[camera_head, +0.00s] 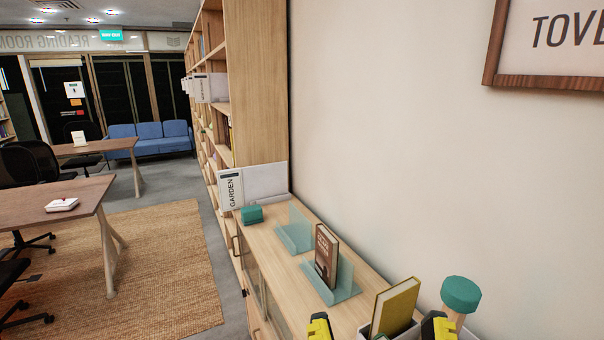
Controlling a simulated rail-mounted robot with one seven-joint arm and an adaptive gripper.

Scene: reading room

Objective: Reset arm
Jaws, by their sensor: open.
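My gripper (378,326) shows at the bottom edge as two yellow and black parts set wide apart. It is open. A mustard-yellow book (396,306) stands tilted in a light box-like holder and shows between the two parts. I cannot tell whether they touch it. The rest of my arm is out of the picture.
A wooden cabinet (270,240) runs along the wall, bearing teal bookends (294,232), a brown upright book (326,255), a small teal box (252,214) and a "GARDEN" sign (231,190). A teal-topped wooden object (461,294) stands near my gripper.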

